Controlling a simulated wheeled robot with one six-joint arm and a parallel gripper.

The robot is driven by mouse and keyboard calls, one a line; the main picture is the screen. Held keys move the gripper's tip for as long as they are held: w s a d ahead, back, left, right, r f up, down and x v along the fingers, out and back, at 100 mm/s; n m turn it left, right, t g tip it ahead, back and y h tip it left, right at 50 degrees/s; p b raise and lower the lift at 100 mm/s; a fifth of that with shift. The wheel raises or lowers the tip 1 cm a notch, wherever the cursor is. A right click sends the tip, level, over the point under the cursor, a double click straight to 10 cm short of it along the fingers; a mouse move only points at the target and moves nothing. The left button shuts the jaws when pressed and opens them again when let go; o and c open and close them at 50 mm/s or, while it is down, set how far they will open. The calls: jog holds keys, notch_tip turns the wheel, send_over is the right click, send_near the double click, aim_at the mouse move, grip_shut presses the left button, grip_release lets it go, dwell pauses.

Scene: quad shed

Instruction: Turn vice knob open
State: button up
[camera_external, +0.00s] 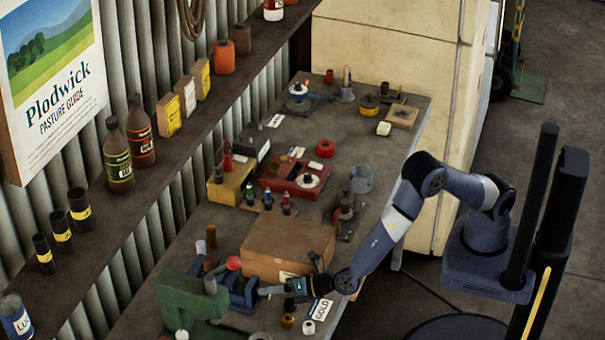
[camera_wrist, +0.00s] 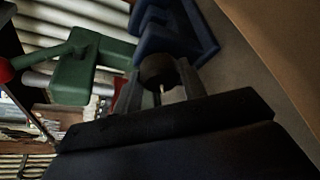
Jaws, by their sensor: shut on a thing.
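The blue vice (camera_external: 238,291) sits on the bench between a green machine and a cardboard box. In the wrist view the vice (camera_wrist: 178,30) fills the top middle. Its dark round knob (camera_wrist: 157,70) has a thin pale pin or rod at its near side. My gripper (camera_external: 264,291) reaches in from the right, low beside the box. In the wrist view my gripper (camera_wrist: 163,88) has its fingers on both sides of the knob and is shut on it. In the external view the knob is too small and covered to make out.
The green machine (camera_external: 190,292) with a red ball handle (camera_external: 234,263) stands close left of the vice. The cardboard box (camera_external: 290,246) stands close behind my gripper. A "GOLD" card (camera_external: 321,309) and small round parts lie by the bench's near edge.

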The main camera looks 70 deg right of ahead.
jog(key=shift+c, duration=1.4)
jog(key=n+h+p, duration=0.1)
jog(key=n, duration=0.1)
jog(key=n+h+p, duration=0.1)
jog(key=n+h, duration=0.1)
jog(key=shift+a+r+n+g+p, duration=0.15)
jog(key=shift+n+g+p, duration=0.15)
jog(key=shift+g+p, duration=0.1)
jog(key=n+h, duration=0.2)
jog(key=n, duration=0.1)
jog(key=shift+a+p, duration=0.1)
jog(key=shift+p, duration=0.25)
jog(key=shift+a+f+n+h+b, duration=0.1)
jog(key=shift+n+h+b, duration=0.05)
jog(key=shift+n+h, duration=0.45)
jog(key=shift+f+n+h+b, duration=0.15)
jog(key=shift+n+h, duration=0.25)
jog(key=shift+n, duration=0.4)
jog(key=shift+r, duration=0.1)
jog(key=o, duration=1)
jog(key=shift+c, duration=0.2)
